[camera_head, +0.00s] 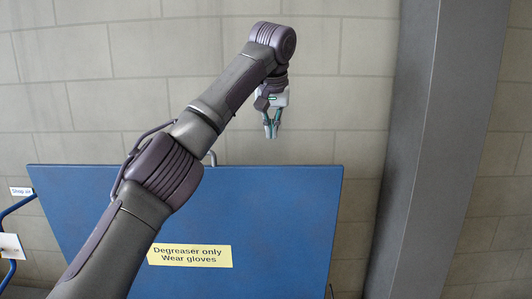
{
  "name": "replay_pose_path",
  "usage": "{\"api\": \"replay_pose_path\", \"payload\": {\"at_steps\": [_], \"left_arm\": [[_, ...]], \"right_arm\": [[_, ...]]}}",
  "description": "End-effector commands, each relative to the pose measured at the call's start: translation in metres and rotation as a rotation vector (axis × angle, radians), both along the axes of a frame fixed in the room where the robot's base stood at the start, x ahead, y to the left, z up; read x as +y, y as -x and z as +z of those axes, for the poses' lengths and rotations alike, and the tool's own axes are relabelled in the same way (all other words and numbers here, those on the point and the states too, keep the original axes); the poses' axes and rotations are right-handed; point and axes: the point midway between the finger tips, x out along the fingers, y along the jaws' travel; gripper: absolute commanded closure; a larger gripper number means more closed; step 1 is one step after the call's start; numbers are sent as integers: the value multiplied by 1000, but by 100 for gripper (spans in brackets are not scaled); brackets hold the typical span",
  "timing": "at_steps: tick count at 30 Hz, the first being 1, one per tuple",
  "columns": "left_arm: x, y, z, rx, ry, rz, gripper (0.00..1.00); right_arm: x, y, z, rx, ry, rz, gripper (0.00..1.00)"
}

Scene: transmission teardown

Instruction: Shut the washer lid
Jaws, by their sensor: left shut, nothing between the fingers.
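The washer lid (272,212) is a large blue panel that stands raised, its broad face toward me. It bears a yellow label (190,256) reading "Degreaser only Wear gloves". My left arm crosses in front of the lid from the lower left and hides part of it. My left gripper (271,134) is shut and empty, pointing down above the lid's top edge in the picture. Whether it is in front of or behind the lid, I cannot tell for sure. The washer's basin is out of view below. My right gripper is not in view.
A grey pillar (436,150) stands to the right of the lid. A block wall (345,90) is behind. At the left edge are a blue tube frame (14,208) and a small sign (21,191). Free space lies above the lid.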

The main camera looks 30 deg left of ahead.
Motion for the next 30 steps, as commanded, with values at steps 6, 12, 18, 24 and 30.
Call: {"api": "replay_pose_path", "payload": {"at_steps": [6,12,18,24,30], "left_arm": [[13,-18,-43,7,0,4,100],[11,-15,-61,0,-1,0,100],[2,1,-63,1,0,2,100],[-2,9,-66,3,1,4,100],[-3,10,-66,3,1,4,100]], "right_arm": [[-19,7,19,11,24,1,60],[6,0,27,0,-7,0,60],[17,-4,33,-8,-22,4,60],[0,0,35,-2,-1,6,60],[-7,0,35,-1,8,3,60]]}}
